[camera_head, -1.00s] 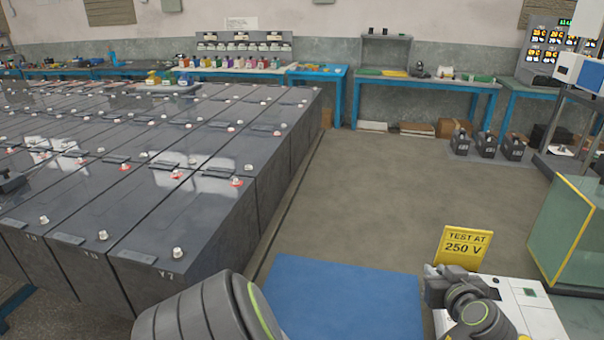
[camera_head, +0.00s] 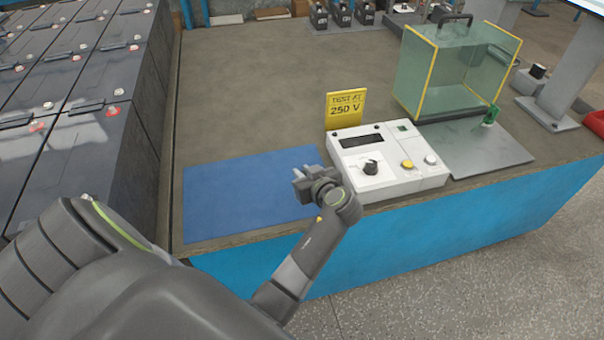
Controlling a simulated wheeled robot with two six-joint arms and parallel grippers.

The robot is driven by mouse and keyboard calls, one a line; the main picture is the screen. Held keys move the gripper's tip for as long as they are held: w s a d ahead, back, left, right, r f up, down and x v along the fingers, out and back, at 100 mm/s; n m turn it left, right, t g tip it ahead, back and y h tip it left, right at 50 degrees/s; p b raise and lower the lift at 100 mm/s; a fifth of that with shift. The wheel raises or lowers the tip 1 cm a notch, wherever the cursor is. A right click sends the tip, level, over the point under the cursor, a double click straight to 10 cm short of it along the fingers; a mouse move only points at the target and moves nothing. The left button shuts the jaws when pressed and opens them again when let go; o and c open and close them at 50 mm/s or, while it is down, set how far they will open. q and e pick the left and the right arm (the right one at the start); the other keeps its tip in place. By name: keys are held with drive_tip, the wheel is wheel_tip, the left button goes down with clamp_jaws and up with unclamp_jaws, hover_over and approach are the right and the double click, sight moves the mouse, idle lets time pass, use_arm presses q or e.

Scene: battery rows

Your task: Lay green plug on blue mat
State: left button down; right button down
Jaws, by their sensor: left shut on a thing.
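A blue mat (camera_head: 243,194) lies flat on the bench, left of a white tester. My left gripper (camera_head: 299,176) is over or beside the mat's right edge, left of the tester. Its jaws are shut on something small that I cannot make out. A small green thing (camera_head: 490,117) stands on a grey plate at the right, near the glass box; I cannot tell whether it is the green plug. No green shows at my left gripper. My right gripper is not in view.
The white tester (camera_head: 384,178) with a yellow sign (camera_head: 346,108) stands close right of my gripper. A glass box (camera_head: 450,72) with yellow edges stands behind it. Large dark batteries (camera_head: 85,125) fill the left. The bench behind the mat is clear.

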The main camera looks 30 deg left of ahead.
use_arm(q)
drive_tip(key=shift+f, duration=0.85)
drive_tip(key=shift+f, duration=0.15)
drive_tip(key=c, duration=1.4)
unclamp_jaws()
drive_tip(key=shift+o, duration=0.2)
